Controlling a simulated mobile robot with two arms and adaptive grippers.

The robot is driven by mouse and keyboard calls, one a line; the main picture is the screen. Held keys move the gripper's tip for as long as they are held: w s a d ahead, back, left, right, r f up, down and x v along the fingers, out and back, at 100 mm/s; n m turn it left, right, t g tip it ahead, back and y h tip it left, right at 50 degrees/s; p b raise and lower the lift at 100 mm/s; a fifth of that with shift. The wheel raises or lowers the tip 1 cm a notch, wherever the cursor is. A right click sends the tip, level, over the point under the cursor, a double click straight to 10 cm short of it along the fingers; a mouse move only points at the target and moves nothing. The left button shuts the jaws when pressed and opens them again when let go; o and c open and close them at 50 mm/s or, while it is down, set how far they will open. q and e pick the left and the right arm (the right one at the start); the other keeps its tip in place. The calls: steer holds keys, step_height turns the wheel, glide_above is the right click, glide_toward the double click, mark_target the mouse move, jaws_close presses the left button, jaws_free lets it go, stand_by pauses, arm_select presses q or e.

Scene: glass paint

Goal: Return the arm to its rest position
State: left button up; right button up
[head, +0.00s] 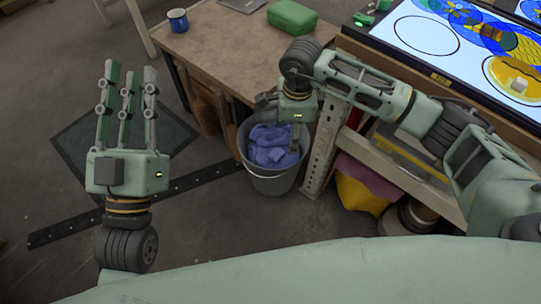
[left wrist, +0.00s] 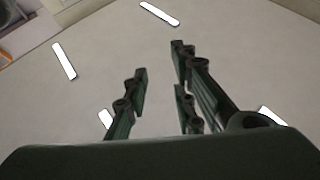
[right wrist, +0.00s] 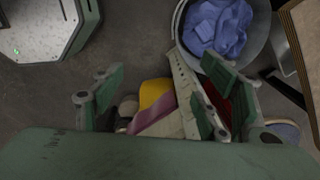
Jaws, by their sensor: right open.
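My left gripper (head: 126,75) stands upright at the left of the head view, its three fingers straight, apart and empty. In the left wrist view its fingers (left wrist: 158,72) spread against a pale ceiling with light strips. My right arm (head: 375,88) reaches in from the right and bends down at the wrist. My right gripper (head: 281,128) hangs near the metal bucket (head: 272,183), partly hidden by its own wrist. In the right wrist view its fingers (right wrist: 163,85) are wide apart with nothing between them. Blue cloth (head: 273,146) lies in the bucket.
A wooden table (head: 215,52) with a blue mug (head: 178,20) and green box (head: 292,17) stands behind the bucket. A lit panel with coloured glass pictures (head: 420,38) is at upper right. A perforated metal post (head: 326,148) is close beside my right gripper.

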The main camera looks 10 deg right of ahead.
steer(key=shift+s+r+n, duration=0.25)
steer(key=shift+r+n, duration=0.15)
steer(key=shift+r, duration=0.45)
steer(key=shift+p, duration=0.3)
